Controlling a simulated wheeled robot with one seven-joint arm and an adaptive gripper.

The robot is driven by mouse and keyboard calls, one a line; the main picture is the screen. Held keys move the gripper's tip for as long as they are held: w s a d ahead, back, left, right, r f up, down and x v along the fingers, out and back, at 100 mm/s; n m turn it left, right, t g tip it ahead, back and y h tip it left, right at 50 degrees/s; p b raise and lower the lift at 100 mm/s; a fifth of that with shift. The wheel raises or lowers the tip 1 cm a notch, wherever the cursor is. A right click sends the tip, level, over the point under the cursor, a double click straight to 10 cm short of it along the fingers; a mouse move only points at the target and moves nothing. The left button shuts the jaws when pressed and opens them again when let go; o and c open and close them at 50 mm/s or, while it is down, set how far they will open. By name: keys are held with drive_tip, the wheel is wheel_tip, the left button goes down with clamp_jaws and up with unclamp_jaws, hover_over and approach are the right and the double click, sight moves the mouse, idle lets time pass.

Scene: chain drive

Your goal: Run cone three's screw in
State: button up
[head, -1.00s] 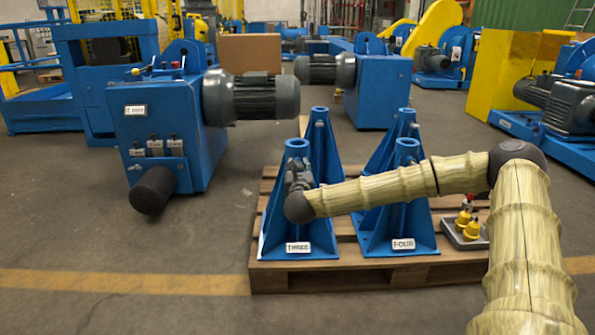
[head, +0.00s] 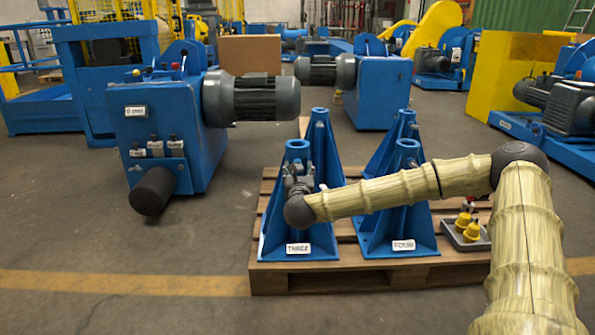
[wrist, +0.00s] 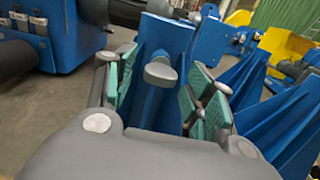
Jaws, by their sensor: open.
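Cone three (head: 282,225), a blue stand labelled THREE, stands at the front left of the pallet. My gripper (head: 298,178) is at its upper part, and my wrist hides some of it. In the wrist view my gripper (wrist: 160,90) is open. Its green-padded fingers lie left and right of a grey screw (wrist: 160,73) with a flat, wing-like head, set against the blue cone (wrist: 160,38). Gaps show between the screw head and the pads. How deep the screw sits cannot be told.
Cone four (head: 405,235) stands to the right on the wooden pallet (head: 345,262), with two more blue cones behind. A grey tray (head: 458,240) with yellow-capped parts sits at the pallet's right. A blue motor unit (head: 150,110) stands at the left. The floor in front is clear.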

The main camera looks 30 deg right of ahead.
drive_tip(key=v, duration=1)
drive_tip(key=shift+s+a, duration=0.2)
drive_tip(key=shift+s, duration=0.05)
drive_tip(key=shift+a+f, duration=0.1)
drive_tip(key=s+a+f+n+g+y+p, duration=0.25)
drive_tip(key=s+a+f+n+y, duration=0.2)
drive_tip(key=a+f+n, duration=0.65)
drive_tip(key=s+a+f+n+g+y+p, duration=0.1)
drive_tip(key=s+a+f+n+y+p, duration=0.3)
drive_tip(key=a+f+n, duration=0.65)
drive_tip(key=s+a+f+n+g+y+p, duration=0.1)
drive_tip(key=s+a+f+n+g+p, duration=0.25)
drive_tip(key=s+n, duration=0.45)
drive_tip(key=s+a+f+n+g+y+p, duration=0.2)
drive_tip(key=s+f+n+g, duration=0.25)
drive_tip(key=s, duration=0.85)
drive_tip(key=s+d+n+g+h+p, duration=0.2)
drive_tip(key=s+d+n+g+p, duration=0.25)
drive_tip(key=s+n, duration=0.6)
wheel_tip(320, 180, up, 37)
drive_tip(key=s+m+p, duration=0.2)
drive_tip(key=p, duration=3.4)
drive_tip(key=shift+d+t, duration=0.25)
drive_tip(key=shift+t, duration=0.05)
drive_tip(key=shift+f+m, duration=0.1)
drive_tip(key=shift+m, duration=0.15)
